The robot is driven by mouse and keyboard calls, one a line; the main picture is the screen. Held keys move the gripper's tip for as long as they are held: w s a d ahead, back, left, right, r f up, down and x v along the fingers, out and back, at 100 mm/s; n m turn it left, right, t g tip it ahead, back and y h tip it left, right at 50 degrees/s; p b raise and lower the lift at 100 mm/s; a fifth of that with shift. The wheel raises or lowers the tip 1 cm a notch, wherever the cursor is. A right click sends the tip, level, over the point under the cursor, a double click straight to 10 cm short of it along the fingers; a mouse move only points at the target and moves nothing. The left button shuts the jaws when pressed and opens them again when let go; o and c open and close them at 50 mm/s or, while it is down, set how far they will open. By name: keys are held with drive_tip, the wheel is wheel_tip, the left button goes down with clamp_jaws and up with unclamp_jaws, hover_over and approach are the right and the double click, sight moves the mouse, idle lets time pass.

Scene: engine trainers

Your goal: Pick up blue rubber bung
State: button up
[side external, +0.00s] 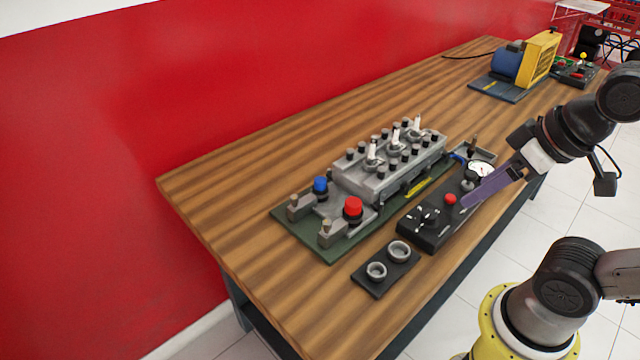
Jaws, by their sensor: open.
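The blue rubber bung (320,185) stands upright at the left end of the grey engine block (385,178), on a green base plate (325,250). A larger red bung (353,206) stands close in front of it, to the right. My gripper (468,199) is open, with purple fingers pointing down and left. It appears over the black control panel, well to the right of the blue bung and apart from it. The fingers overlap in this view, and I see nothing held between them.
A black control panel (428,232) with a red button and a gauge lies before the block. A black holder with two grey cups (376,270) sits at the front edge. White-topped plugs rise from the block. A blue and yellow machine (527,62) stands far back. The left tabletop is clear.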

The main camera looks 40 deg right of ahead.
drive_tip(key=w+r+n+g, duration=0.2)
drive_tip(key=w+r+n, duration=0.9)
drive_tip(key=w, duration=0.1)
drive_tip(key=n+g, duration=0.4)
drive_tip(key=n, duration=0.1)
hover_over(320, 179)
wheel_tip(320, 179, down, 11)
drive_tip(key=f, duration=0.8)
drive_tip(key=shift+s+f, duration=0.3)
drive_tip(key=shift+w+f, duration=0.15)
drive_tip(key=shift+f, duration=1.4)
drive_tip(key=shift+w+f, duration=0.15)
drive_tip(key=shift+f, duration=1.4)
clamp_jaws()
